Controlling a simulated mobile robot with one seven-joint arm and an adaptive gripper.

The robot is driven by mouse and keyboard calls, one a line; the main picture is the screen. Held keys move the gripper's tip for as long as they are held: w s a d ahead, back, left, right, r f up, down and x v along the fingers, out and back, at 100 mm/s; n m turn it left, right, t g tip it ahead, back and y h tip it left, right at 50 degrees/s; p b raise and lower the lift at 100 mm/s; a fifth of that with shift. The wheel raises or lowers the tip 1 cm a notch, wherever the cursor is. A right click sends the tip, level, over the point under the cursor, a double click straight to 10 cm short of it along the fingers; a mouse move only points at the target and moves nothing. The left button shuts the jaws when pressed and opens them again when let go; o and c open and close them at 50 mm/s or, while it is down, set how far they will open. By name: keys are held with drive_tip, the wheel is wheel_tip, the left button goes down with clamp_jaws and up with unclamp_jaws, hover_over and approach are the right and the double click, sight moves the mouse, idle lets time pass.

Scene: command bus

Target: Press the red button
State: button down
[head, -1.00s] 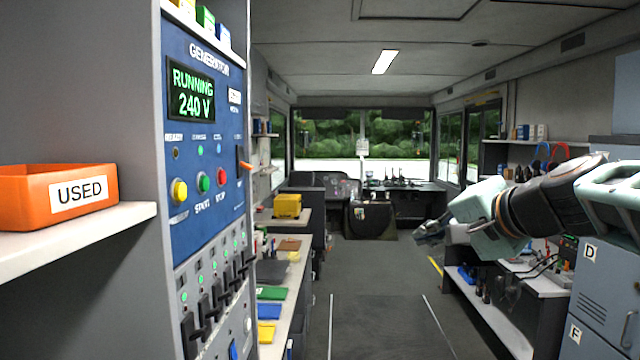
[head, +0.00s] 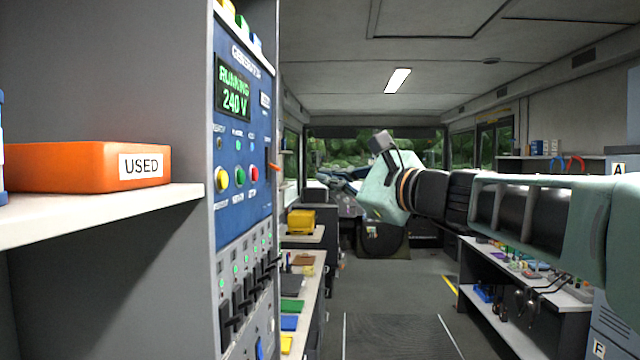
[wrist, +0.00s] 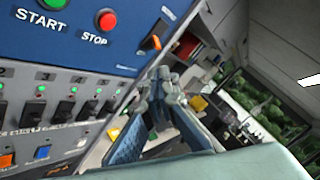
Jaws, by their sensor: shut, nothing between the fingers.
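The red button (head: 254,174) is on the blue generator panel (head: 240,120), right of the green button (head: 239,174) and the yellow button (head: 222,179). In the wrist view the red button (wrist: 107,20) is at the upper left, above the word STOP. The green button (wrist: 54,3) is beside it, above START. My gripper (wrist: 160,82) is shut and empty, apart from the panel and to the right of the red button in the wrist view. In the head view my gripper (head: 345,182) is partly hidden by the wrist and stands right of the panel.
An orange handle (wrist: 151,43) is right of the red button. Black switches (head: 240,300) stick out below the panel. A shelf (head: 130,212) at the left bears an orange USED bin (head: 90,166). The aisle floor (head: 395,330) is clear.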

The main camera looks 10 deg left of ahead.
sight(255, 174)
drive_tip(key=shift+s+a+r+m, duration=0.1)
drive_tip(key=shift+s+a+m, duration=0.15)
drive_tip(key=shift+a, duration=0.3)
drive_tip(key=shift+a, duration=0.1)
drive_tip(key=a, duration=0.8)
drive_tip(key=shift+s+a, duration=0.2)
drive_tip(key=shift+a, duration=0.1)
idle(1.1)
drive_tip(key=shift+a, duration=0.4)
